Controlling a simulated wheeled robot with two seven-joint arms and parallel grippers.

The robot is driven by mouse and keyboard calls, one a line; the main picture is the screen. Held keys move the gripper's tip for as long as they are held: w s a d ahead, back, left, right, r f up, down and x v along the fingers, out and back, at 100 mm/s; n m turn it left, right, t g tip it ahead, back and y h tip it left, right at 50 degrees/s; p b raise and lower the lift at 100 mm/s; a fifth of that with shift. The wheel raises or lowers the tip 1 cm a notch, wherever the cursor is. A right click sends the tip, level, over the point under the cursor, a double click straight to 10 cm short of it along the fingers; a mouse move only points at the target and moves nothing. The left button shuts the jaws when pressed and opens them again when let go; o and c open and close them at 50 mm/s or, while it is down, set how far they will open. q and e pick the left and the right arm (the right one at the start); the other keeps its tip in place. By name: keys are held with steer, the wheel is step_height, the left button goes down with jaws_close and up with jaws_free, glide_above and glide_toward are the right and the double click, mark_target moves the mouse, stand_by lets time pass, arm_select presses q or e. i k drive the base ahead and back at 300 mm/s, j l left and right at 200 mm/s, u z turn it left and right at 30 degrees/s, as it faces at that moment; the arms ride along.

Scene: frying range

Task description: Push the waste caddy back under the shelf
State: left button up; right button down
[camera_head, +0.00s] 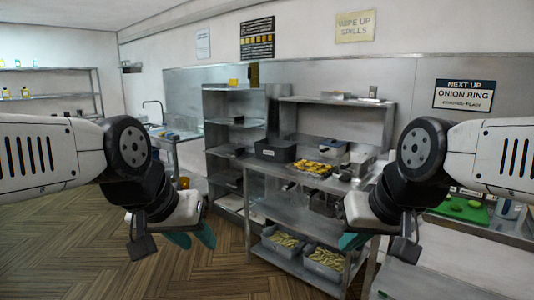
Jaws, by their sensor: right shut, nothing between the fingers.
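I cannot pick out a waste caddy with certainty. Two grey bins with yellowish strips in them stand on the low shelf of the steel bench: a left bin (268,247) and a right bin (318,270). The low shelf (292,266) is partly seen, and the floor beyond is partly hidden by my arms. My right gripper (353,241) is shut and empty, in front of the bench's right part. Neither visibly touches anything.
The steel bench (270,208) carries a dark tub (276,149) and a tray of golden food (312,168). A steel shelf rack (220,150) stands behind at left. A counter with a green board (460,208) is at right. The wooden floor (110,255) is clear at left.

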mark_target(278, 151)
steer(key=i+u, duration=0.2)
steer(key=i, duration=0.45)
steer(key=i+l+u, duration=0.2)
steer(key=i, duration=0.45)
steer(key=i+l+u, duration=0.2)
steer(key=i, duration=0.4)
steer(key=i+l+u, duration=0.2)
steer(key=i+l, duration=0.25)
steer(key=i, duration=0.15)
steer(key=i+l+u, duration=0.2)
steer(key=i+l, duration=0.25)
steer(key=i, duration=0.15)
